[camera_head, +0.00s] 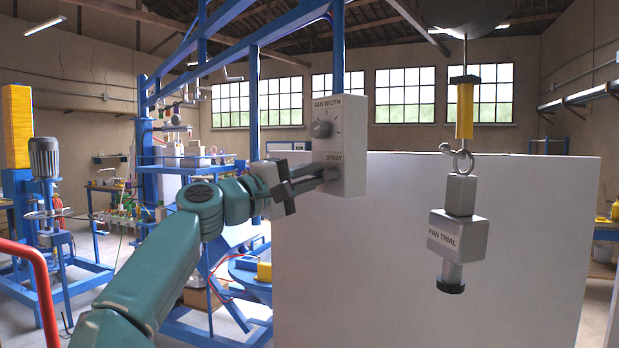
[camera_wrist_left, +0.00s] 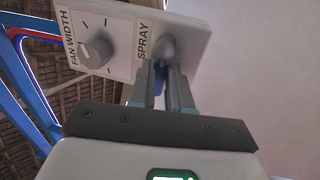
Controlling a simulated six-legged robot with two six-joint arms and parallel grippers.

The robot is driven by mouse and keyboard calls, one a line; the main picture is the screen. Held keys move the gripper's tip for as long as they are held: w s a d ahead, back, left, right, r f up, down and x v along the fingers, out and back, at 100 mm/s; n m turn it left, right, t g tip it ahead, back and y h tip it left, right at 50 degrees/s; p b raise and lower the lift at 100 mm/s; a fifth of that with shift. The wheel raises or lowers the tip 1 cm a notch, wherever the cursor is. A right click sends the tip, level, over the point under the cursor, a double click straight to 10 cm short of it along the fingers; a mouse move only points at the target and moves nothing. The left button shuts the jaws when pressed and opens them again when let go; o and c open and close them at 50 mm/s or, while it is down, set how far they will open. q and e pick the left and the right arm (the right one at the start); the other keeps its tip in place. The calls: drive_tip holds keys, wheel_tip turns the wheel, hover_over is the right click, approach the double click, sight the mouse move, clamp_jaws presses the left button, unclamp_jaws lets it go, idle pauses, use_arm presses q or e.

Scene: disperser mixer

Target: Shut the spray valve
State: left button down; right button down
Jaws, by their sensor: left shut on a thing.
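The control box (camera_head: 354,140) is pale grey, with a round FAN WIDTH knob (camera_head: 320,129) above and a SPRAY label below. My left gripper (camera_head: 326,173) reaches the box from the left, its fingers shut on the spray valve under that label. In the left wrist view the grey spray valve knob (camera_wrist_left: 168,46) shows at the tips of the left gripper (camera_wrist_left: 165,75), and the fingers hide its lower part. The FAN WIDTH knob (camera_wrist_left: 98,48) is apart from the fingers. My right gripper is in neither view.
A grey block marked FAN TRIAL (camera_head: 458,237) hangs from a hook below a yellow bar (camera_head: 465,110) on the right. A large white panel (camera_head: 400,270) stands behind it. Blue frame posts (camera_head: 255,125) rise behind my left arm. A red pipe (camera_head: 42,290) is at lower left.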

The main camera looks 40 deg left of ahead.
use_arm(q)
drive_tip(key=shift+r, duration=0.1)
drive_tip(key=c, duration=1.1)
unclamp_jaws()
drive_tip(key=shift+a, duration=0.15)
drive_tip(key=shift+s, duration=0.2)
drive_tip(key=b+v, duration=0.7)
drive_tip(key=v, duration=0.9)
